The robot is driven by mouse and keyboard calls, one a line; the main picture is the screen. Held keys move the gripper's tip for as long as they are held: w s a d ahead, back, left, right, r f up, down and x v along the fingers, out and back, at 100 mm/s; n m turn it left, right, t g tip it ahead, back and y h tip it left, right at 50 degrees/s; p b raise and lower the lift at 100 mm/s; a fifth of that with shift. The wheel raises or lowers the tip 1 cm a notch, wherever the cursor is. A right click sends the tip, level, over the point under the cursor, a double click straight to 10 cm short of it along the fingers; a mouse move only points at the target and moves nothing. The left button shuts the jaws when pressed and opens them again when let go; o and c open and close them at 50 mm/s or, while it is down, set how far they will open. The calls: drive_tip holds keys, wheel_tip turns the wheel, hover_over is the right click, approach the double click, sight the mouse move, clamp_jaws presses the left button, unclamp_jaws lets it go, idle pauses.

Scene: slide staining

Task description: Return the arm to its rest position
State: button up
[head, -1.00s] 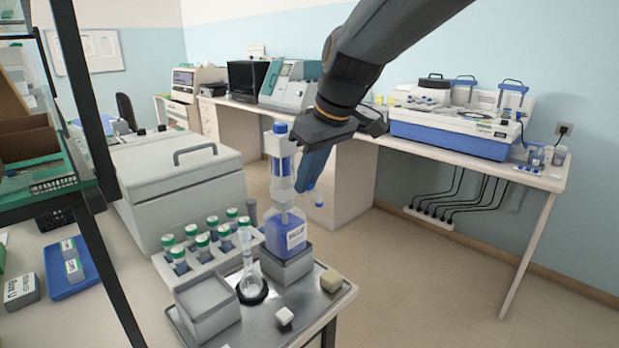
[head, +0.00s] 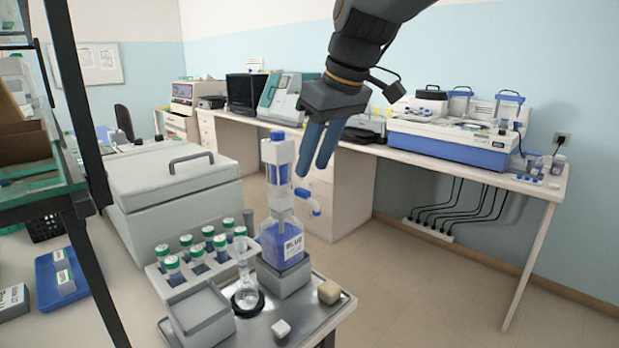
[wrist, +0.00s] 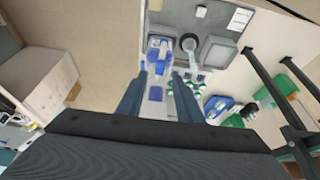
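My gripper (head: 318,162) hangs in the air above and to the right of the blue dispenser bottle (head: 283,240), with its blue fingers pointing down. The fingers are apart with nothing between them, and the gripper does not touch the bottle. The bottle has a blue cap, a clear upper cylinder and a side spout, and it stands upright on a grey block (head: 285,278). In the wrist view my gripper's fingers (wrist: 159,84) also show spaced apart, and the bottle (wrist: 158,52) lies beyond them.
A rack of green-capped tubes (head: 218,265) stands behind. A large lidded grey box (head: 175,190) is at left. The floor at right is clear.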

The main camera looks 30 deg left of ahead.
drive_tip(key=shift+d+r, duration=0.2)
drive_tip(key=shift+r, duration=0.2)
drive_tip(key=w+d+f+m+h, duration=0.1)
drive_tip(key=w+d+f+m, duration=0.1)
drive_tip(key=d+f, duration=0.45)
drive_tip(key=w+d+f+m+h, duration=0.1)
drive_tip(key=d+f+m, duration=0.25)
drive_tip(key=d, duration=0.55)
drive_tip(key=w+d+f+m+h, duration=0.1)
drive_tip(key=w+d+f+m, duration=0.1)
drive_tip(key=d+f, duration=0.45)
drive_tip(key=s+d+f+m, duration=0.3)
drive_tip(key=s+d+f, duration=0.3)
drive_tip(key=d, duration=0.6)
drive_tip(key=s+d+f+m+h, duration=0.1)
drive_tip(key=s+d+f+m, duration=0.3)
drive_tip(key=d, duration=0.8)
drive_tip(key=s+f, duration=0.2)
drive_tip(key=s, duration=0.1)
drive_tip(key=shift+s, duration=0.2)
drive_tip(key=shift+a, duration=0.1)
